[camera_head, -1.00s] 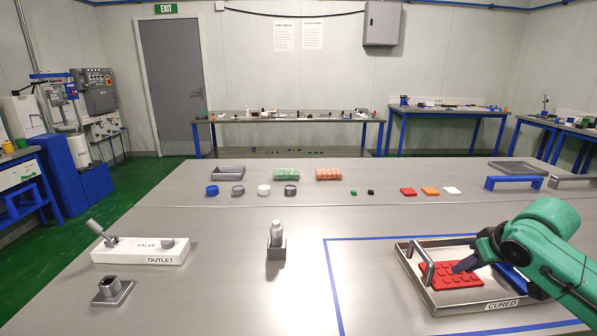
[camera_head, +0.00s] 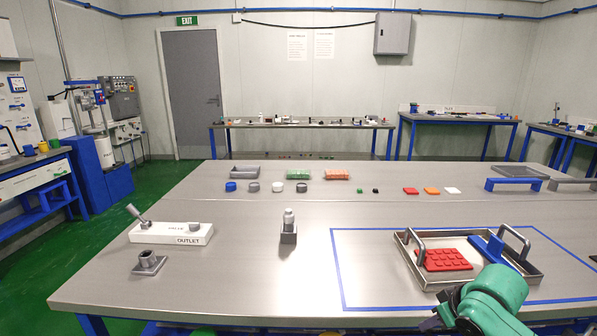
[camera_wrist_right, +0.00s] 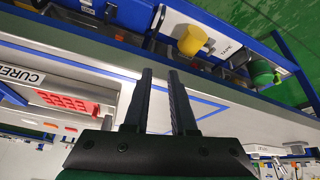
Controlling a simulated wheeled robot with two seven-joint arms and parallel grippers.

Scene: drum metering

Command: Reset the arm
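My right arm, green with a dark wrist, is low at the bottom right of the head view, with its dark gripper end (camera_head: 442,318) partly cut off by the frame edge. In the right wrist view my right gripper (camera_wrist_right: 160,78) has two black fingers apart with nothing between them. A metal tray (camera_head: 432,282) with upright handles stands at the right of the table. It holds a red moulded slab (camera_head: 445,260) and a blue piece (camera_head: 490,249). My gripper is apart from the slab. My left gripper is not in view.
Blue tape (camera_head: 342,270) outlines an area around the tray. A white valve and outlet block (camera_head: 170,233), a grey socket (camera_head: 149,263) and a small bottle in a holder (camera_head: 288,232) stand to the left. The table middle is clear.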

